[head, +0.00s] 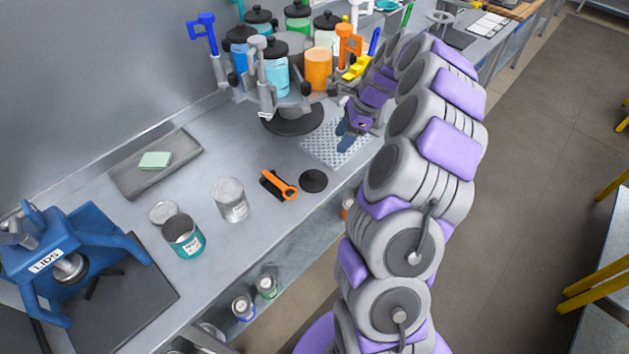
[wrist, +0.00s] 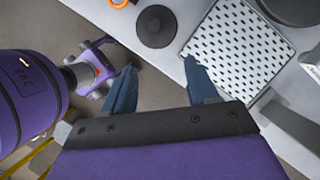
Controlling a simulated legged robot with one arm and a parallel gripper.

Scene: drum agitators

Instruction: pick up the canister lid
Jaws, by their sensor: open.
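A black round lid with a small knob (head: 313,181) lies flat on the grey workbench near its front edge. It also shows in the wrist view (wrist: 156,26), at the top middle beyond my fingertips. My gripper (wrist: 160,65) is open and empty, its two blue fingers apart. In the head view my gripper (head: 348,130) is over the perforated white mat, up and right of the lid. A silver round lid (head: 163,213) lies beside an open teal-labelled can (head: 183,237).
An orange-handled tool (head: 279,186) lies just left of the black lid. A carousel of canisters (head: 290,100) stands behind, with the perforated mat (head: 325,150) beside it. A blue LIDS press (head: 65,262) is at far left.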

